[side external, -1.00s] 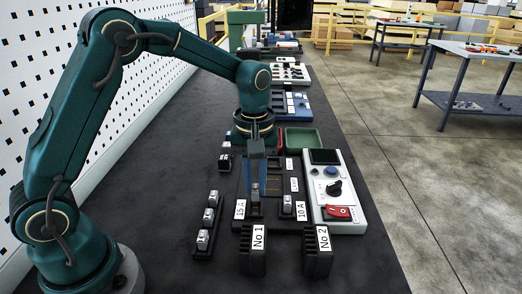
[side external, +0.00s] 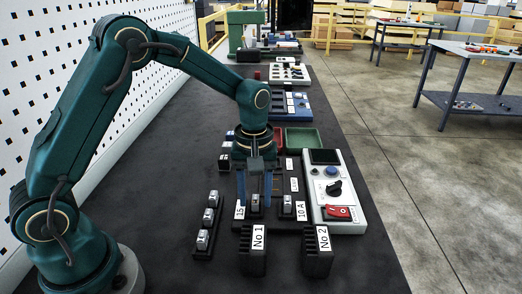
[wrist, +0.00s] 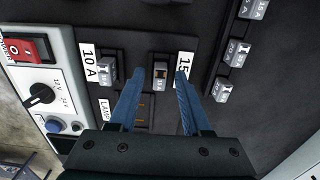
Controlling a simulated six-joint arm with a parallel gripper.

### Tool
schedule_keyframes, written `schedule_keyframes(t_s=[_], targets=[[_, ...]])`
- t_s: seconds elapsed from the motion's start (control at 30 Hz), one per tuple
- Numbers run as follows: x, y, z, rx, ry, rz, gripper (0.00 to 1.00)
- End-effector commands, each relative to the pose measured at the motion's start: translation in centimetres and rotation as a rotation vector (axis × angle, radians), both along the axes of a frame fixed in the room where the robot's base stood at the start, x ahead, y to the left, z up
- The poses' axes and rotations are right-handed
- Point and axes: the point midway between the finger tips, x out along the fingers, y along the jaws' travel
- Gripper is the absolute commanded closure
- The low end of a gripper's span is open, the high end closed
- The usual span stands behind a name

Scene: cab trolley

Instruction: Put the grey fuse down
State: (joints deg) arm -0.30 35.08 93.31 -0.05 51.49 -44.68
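A grey fuse (side external: 254,202) stands in the holder by the 15 A label on the dark panel. It also shows in the wrist view (wrist: 160,74), between my fingertips with gaps on both sides. My gripper (side external: 254,196) is open with its blue fingers pointing down, one on each side of this fuse. In the wrist view my gripper (wrist: 159,80) holds nothing. Another grey fuse (side external: 287,205) sits in the holder by the 10 A label. How deep the fuse at 15 A sits cannot be told.
A rack with several grey fuses (side external: 203,239) lies left of the panel. Two black slotted blocks, No 1 (side external: 252,261) and No 2 (side external: 318,263), stand at the front. A control box (side external: 349,228) with a red switch is at right; a green tray (side external: 300,139) lies behind.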

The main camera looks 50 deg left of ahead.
Motion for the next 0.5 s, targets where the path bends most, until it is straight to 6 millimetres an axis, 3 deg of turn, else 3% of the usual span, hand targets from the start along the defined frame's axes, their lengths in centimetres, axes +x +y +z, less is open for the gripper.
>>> schedule_keyframes(t_s=[0.13, 0.5], targets=[[0.1, 0.0, 0.8, 0.000, -0.003, 0.000, 0.52], [-0.1, 0.0, 5.3, 0.001, -0.006, -0.008, 0.52]])
